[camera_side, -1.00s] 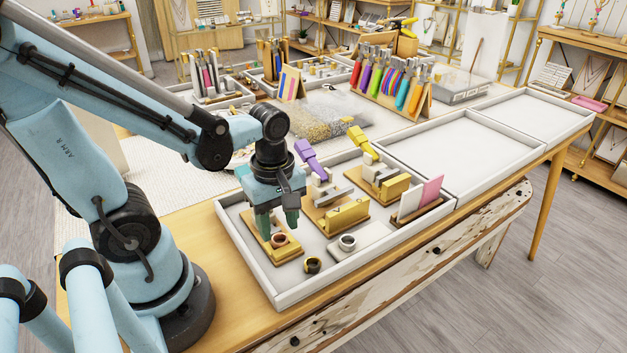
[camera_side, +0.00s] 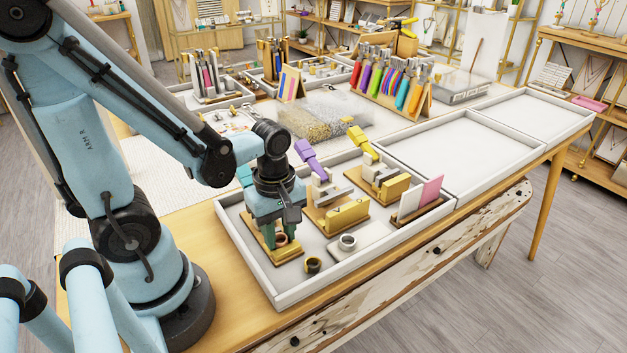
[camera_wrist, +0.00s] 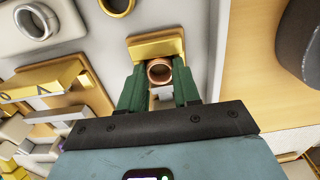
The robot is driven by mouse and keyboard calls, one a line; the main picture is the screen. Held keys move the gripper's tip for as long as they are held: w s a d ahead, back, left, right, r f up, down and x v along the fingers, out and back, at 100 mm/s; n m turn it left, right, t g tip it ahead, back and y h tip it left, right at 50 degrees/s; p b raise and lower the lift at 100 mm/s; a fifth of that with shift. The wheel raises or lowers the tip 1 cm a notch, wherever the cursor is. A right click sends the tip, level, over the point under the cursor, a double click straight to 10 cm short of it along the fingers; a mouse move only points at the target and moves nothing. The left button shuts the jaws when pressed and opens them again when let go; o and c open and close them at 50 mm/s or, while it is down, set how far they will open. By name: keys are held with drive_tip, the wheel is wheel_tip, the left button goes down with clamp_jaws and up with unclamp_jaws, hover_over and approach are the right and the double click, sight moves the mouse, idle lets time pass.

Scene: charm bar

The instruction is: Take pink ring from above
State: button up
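The pink ring (camera_wrist: 159,71) is a copper-pink band on a gold block (camera_wrist: 157,47) in the wrist view. It also shows in the side view (camera_side: 281,239), on a small wooden stand (camera_side: 288,255) at the left end of the white tray. My gripper (camera_wrist: 160,88) has green fingers, one on each side of the ring, with a visible space between them. In the side view my gripper (camera_side: 283,238) points down at the ring, its fingers low beside it. The fingers look apart; I cannot tell whether either touches the ring.
A silver ring (camera_side: 347,242) and a dark gold ring (camera_side: 313,265) lie close by in the tray (camera_side: 283,299). A stand with a gold block (camera_side: 341,216) is just right of my gripper. Empty white trays (camera_side: 457,150) lie farther right.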

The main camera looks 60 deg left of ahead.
drive_tip(key=shift+r, duration=3)
